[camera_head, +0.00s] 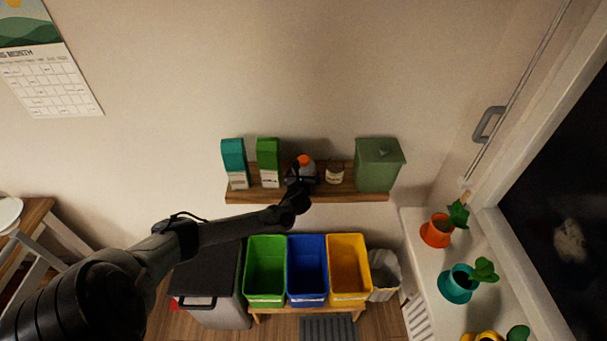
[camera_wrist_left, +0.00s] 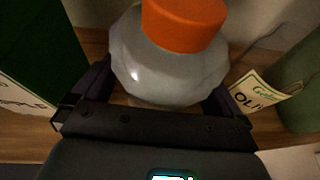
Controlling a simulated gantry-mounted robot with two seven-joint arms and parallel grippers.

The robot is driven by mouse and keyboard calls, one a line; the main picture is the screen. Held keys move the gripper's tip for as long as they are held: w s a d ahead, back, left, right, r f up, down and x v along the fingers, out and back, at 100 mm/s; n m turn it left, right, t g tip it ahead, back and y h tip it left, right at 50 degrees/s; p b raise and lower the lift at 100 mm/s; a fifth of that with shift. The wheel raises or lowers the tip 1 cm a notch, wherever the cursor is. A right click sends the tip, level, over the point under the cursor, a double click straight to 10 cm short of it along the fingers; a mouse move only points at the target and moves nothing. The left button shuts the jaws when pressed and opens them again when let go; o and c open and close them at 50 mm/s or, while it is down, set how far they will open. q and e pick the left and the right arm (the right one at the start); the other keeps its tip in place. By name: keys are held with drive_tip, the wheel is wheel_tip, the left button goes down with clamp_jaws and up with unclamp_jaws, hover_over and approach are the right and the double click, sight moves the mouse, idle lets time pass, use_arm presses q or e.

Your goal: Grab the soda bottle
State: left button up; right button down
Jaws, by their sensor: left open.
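The soda bottle (camera_wrist_left: 170,72) is pale and clear-looking with an orange cap (camera_wrist_left: 185,22). It stands on the wooden wall shelf (camera_head: 240,197), and in the head view its orange cap (camera_head: 304,160) shows above my gripper. My left gripper (camera_head: 303,179) reaches in from the left at the shelf. In the left wrist view its open fingers (camera_wrist_left: 155,98) lie on either side of the bottle, around its body. Whether the fingers touch the bottle is hard to tell. My right gripper is in neither view.
A teal carton (camera_head: 234,160) and a green carton (camera_head: 268,158) stand left of the bottle. A labelled jar (camera_head: 335,175) and a green canister (camera_head: 377,165) stand right. Green (camera_head: 265,268), blue (camera_head: 308,268) and yellow (camera_head: 348,268) bins are below.

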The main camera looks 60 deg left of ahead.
use_arm(q)
drive_tip(key=shift+w+a+f, duration=0.15)
drive_tip(key=shift+a, duration=0.1)
